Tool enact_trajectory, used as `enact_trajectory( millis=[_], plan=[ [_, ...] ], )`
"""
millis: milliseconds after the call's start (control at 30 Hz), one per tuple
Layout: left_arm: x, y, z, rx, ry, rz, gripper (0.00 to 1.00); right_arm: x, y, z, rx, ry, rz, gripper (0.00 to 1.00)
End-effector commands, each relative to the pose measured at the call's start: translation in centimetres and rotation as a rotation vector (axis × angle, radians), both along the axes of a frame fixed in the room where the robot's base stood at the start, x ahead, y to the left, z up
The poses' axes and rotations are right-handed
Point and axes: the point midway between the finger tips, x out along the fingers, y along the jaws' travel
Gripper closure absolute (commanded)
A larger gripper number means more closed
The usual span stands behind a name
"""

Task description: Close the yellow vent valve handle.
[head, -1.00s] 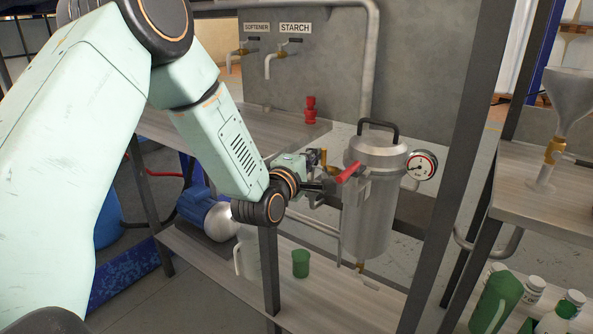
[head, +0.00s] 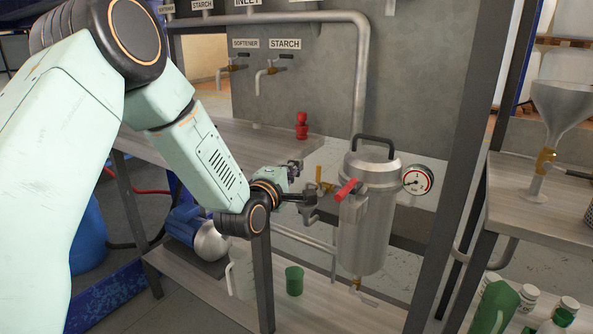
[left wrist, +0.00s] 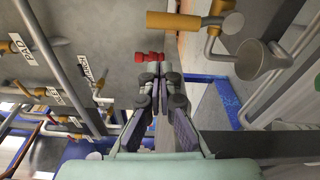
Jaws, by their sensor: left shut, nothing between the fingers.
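The yellow vent valve handle (head: 319,174) stands out on the left side of the steel filter vessel (head: 364,232), just left of its red lever (head: 346,189). In the left wrist view the yellow handle (left wrist: 185,22) lies across the top, beyond and a little right of the fingertips. My left gripper (head: 309,197) is shut and empty, close to the left of the valve. In the left wrist view its fingers (left wrist: 160,75) are together, with a visible gap to the handle. My right gripper is not in view.
A pressure gauge (head: 417,180) sits right of the vessel. A red fitting (head: 302,126) stands on the bench behind. Dark frame posts (head: 460,150) flank the vessel. A green cup (head: 294,281) and a pale jug (head: 241,270) stand on the lower shelf.

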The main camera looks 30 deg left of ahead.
Motion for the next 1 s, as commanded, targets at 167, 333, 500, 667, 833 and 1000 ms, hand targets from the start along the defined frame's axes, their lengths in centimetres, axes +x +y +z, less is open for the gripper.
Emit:
enact_trajectory(
  millis=[167, 333, 500, 667, 833, 1000],
  plan=[
    [-3.0, -0.3, 0.1, -0.005, 0.003, 0.002, 1.0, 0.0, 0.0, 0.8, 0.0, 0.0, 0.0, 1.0],
    [-6.3, -0.6, 0.1, -0.005, 0.004, 0.003, 1.0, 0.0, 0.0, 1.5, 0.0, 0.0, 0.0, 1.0],
    [-8.7, -0.9, 0.1, -0.003, 0.003, 0.003, 1.0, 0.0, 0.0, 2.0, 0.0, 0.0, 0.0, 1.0],
    [-9.8, -1.0, 0.1, -0.001, 0.001, 0.001, 1.0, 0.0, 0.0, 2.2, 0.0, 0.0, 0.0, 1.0],
    [-10.0, -1.0, 0.0, 0.0, 0.0, 0.001, 1.0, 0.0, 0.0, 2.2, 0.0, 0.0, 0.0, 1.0],
    [-10.0, -0.9, -0.3, 0.065, 0.017, -0.005, 1.0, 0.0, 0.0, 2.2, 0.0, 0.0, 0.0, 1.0]
  ],
)
